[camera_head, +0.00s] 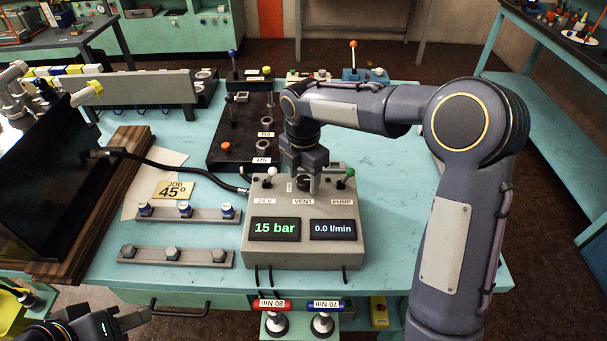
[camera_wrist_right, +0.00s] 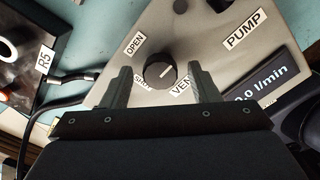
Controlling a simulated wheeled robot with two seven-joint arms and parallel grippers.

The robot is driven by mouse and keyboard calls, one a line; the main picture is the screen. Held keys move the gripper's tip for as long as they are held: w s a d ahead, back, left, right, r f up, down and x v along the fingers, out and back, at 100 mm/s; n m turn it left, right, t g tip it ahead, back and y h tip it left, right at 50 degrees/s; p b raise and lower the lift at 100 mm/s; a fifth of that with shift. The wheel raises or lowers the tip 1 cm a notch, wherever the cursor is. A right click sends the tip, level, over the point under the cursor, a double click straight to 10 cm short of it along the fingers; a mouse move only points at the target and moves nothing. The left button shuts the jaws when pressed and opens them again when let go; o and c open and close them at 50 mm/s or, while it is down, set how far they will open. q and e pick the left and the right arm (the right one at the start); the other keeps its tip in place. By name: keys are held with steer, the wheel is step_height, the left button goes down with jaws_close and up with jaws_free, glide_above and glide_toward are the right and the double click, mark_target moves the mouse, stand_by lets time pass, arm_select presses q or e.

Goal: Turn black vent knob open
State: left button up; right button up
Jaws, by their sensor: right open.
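The black vent knob (camera_wrist_right: 159,71) sits on the grey control box (camera_head: 304,256), between the small OPEN and SHUT labels in the right wrist view. A pale pointer line shows on its top; I cannot tell for sure which label it faces. My right gripper (camera_wrist_right: 161,82) is open, pointing down, with one finger on either side of the knob and gaps between. In the head view the right gripper (camera_head: 304,186) is over the VENT label and partly hides the knob.
A white-topped lever (camera_head: 271,172) and a green-topped lever (camera_head: 349,173) flank the knob closely. The box displays read 15 bar and 0.0 l/min. A black valve block (camera_head: 228,150) stands behind, with a black hose (camera_head: 175,166) to the left. The table is clear right of the box.

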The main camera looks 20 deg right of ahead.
steer(key=shift+c, duration=0.3)
steer(key=c, duration=0.9)
steer(key=shift+m, duration=0.3)
steer(key=m, duration=0.3)
steer(key=shift+m, duration=0.3)
steer(key=m, duration=0.4)
steer(key=shift+m, duration=0.3)
steer(key=m, duration=0.4)
steer(key=shift+m, duration=0.3)
steer(key=shift+r+m, duration=0.1)
steer(key=shift+m, duration=2.1)
